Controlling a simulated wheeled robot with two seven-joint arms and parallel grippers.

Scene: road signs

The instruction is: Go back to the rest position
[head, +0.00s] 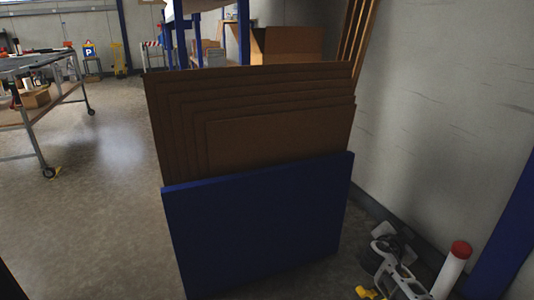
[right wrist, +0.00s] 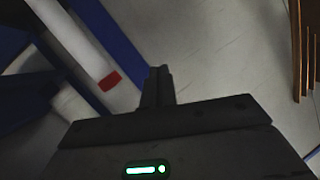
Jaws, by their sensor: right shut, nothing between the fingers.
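My right gripper (right wrist: 158,85) shows in the right wrist view. Its two dark fingers are together with nothing between them, and they point toward a pale wall. I cannot make it out for sure in the head view. My left gripper is not in view. A dark shape at the bottom left corner of the head view is too cropped to tell.
A blue panel (head: 265,225) stands before several brown boards (head: 250,100). A wheeled table (head: 40,65) is left. The floor (head: 100,200) between is clear.

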